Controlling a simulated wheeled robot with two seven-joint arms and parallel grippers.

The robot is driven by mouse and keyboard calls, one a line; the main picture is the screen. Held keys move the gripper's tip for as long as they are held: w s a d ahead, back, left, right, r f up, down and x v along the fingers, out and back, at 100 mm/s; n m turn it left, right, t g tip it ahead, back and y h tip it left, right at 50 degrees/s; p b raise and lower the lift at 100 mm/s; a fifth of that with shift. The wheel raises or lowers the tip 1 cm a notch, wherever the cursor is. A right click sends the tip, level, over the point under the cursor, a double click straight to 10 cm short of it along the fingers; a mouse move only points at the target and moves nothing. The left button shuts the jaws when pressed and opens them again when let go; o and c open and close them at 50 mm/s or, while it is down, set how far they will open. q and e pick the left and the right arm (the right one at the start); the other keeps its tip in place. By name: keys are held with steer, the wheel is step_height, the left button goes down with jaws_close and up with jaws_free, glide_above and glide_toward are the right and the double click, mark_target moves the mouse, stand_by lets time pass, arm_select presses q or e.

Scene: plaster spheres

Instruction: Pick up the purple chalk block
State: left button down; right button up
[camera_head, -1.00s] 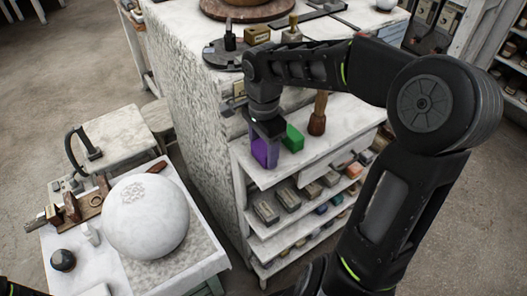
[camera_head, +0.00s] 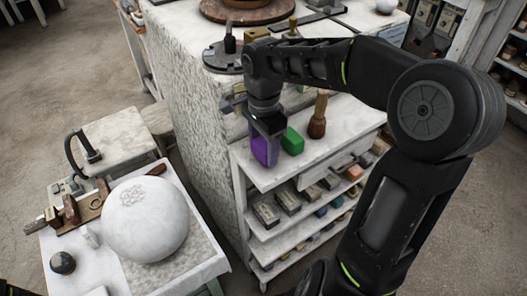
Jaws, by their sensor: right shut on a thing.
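The purple chalk block (camera_head: 264,151) is at the left front of the top shelf of a white shelf unit (camera_head: 276,181). My right gripper (camera_head: 266,131) comes down from above and is shut on the block's upper part. The fingers hide some of the block, and I cannot tell whether its bottom touches the shelf. A green block (camera_head: 292,141) stands close to its right. My left gripper is not in view; only a dark bit of my left arm shows at the lower left corner.
A wooden-handled brush (camera_head: 318,117) stands right of the green block. Lower shelves hold several small blocks. A large white sphere (camera_head: 145,222) sits on a low table at the left. A speckled plaster block side (camera_head: 200,120) rises left of the shelves.

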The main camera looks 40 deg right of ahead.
mark_target(263, 145)
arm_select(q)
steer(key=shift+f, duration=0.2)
arm_select(e)
step_height(263, 145, up, 8)
steer(key=shift+r, duration=0.25)
stand_by(1.3)
